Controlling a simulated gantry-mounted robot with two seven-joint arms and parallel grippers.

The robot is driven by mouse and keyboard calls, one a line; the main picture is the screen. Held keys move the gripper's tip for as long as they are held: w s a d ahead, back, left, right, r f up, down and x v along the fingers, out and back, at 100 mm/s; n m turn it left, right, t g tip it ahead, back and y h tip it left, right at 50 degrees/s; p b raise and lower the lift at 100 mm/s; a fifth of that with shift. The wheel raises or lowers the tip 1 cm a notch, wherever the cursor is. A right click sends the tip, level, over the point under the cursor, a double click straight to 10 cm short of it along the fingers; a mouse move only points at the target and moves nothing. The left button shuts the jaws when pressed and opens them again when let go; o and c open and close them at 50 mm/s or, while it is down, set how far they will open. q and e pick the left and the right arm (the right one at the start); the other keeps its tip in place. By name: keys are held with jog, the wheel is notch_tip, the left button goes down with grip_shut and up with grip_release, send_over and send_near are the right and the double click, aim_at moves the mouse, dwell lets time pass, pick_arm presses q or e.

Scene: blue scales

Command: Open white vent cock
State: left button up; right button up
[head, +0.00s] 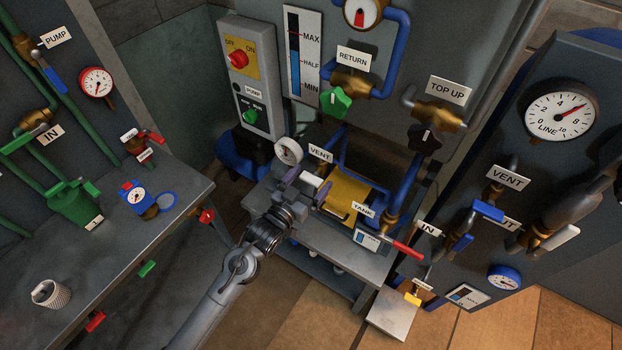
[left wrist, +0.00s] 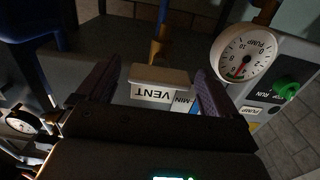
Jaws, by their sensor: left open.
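The white vent cock's handle (head: 312,180) shows in the head view as a short pale bar, just below the small VENT label (head: 320,154). My left gripper (head: 306,186) is open, with its purplish fingers on either side of the handle. In the left wrist view, the pale handle (left wrist: 158,75) lies between the open fingers of the left gripper (left wrist: 156,82), with a gap visible on each side. The VENT label (left wrist: 151,94) appears upside down there. The cock's body is mostly hidden. I do not make out my right gripper.
A pump gauge (head: 288,151) stands close to the left gripper; it also shows in the left wrist view (left wrist: 244,56). Another VENT label (head: 507,177) is on the right panel.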

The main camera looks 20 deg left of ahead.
pick_arm(q)
jog(key=shift+w+d, duration=0.1)
jog(key=shift+w, duration=0.35)
jog(key=c, duration=1)
jog(key=shift+c, duration=0.2)
